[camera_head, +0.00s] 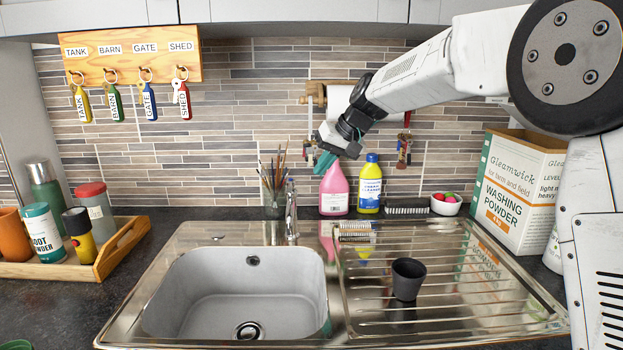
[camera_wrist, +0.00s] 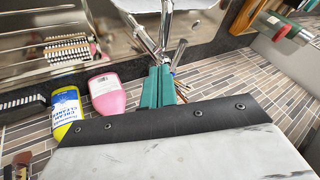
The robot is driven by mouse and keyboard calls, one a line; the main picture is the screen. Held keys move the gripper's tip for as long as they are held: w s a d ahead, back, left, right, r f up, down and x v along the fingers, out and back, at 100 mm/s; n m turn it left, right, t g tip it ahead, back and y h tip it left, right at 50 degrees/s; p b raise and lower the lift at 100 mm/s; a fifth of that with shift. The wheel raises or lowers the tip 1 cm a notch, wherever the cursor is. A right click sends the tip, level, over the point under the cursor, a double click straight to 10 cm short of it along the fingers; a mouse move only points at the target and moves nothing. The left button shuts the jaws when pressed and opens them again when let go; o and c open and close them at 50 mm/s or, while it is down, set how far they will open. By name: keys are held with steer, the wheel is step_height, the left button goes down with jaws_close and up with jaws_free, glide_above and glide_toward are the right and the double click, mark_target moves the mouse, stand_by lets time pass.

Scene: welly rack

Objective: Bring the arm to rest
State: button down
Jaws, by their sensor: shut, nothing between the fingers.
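My gripper (camera_head: 325,162) hangs in the air in front of the tiled wall, above the back edge of the sink, near the pink bottle (camera_head: 334,190). Its teal fingers are together and hold nothing. In the wrist view my gripper (camera_wrist: 158,75) points toward the tap (camera_wrist: 150,30), with the pink bottle (camera_wrist: 106,93) to its left. My white arm reaches in from the right in the head view.
A steel sink (camera_head: 170,245) has a dark cup (camera_head: 407,279) on its drainer. Behind stand a brush pot (camera_head: 274,207), a yellow bottle (camera_head: 369,184) and a bowl (camera_head: 445,204). A washing powder box (camera_head: 510,205) stands right, a wooden tray (camera_head: 118,250) left. The basin is empty.

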steer(key=v, duration=0.5)
steer(key=s+d+f+m+h, duration=0.1)
steer(key=s+d, duration=0.5)
steer(key=s, duration=0.9)
steer(key=s+d+f+m+g+h, duration=0.1)
steer(key=s+d+f+h, duration=0.2)
steer(key=s, duration=1.2)
steer(key=s+d+f+m+h, duration=0.1)
steer(key=s+d+f+h, duration=0.1)
steer(key=s+d+f, duration=0.5)
steer(key=shift+s+d+f+g, duration=0.3)
steer(key=shift+s+d, duration=1.65)
steer(key=shift+s, duration=2.5)
steer(key=shift+r, duration=0.1)
